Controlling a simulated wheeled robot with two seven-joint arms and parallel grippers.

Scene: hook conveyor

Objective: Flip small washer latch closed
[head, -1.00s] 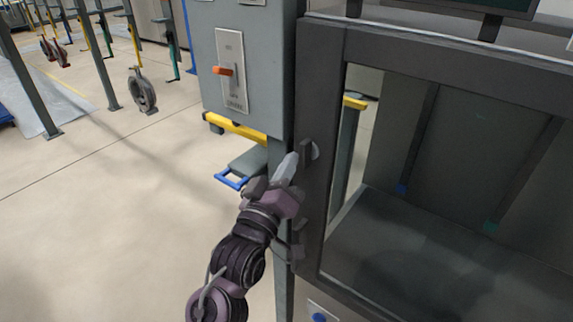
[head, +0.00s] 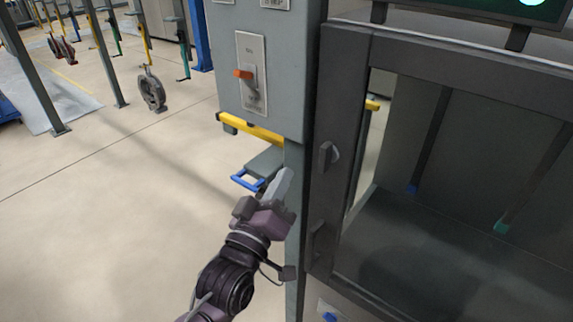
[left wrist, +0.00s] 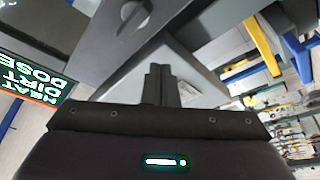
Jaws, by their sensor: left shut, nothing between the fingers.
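The dark washer cabinet (head: 345,95) fills the right of the head view, with a framed window. A small grey latch (head: 329,156) sits on the left part of its frame. A dark handle (head: 318,242) is lower down on the same frame. In the left wrist view the latch (left wrist: 133,14) shows near the top on the dark panel. My left gripper (head: 281,182) is shut and empty, to the lower left of the latch and apart from it. Its closed fingers (left wrist: 159,84) also show in the left wrist view. My right gripper is not in view.
The floor at left is largely open.

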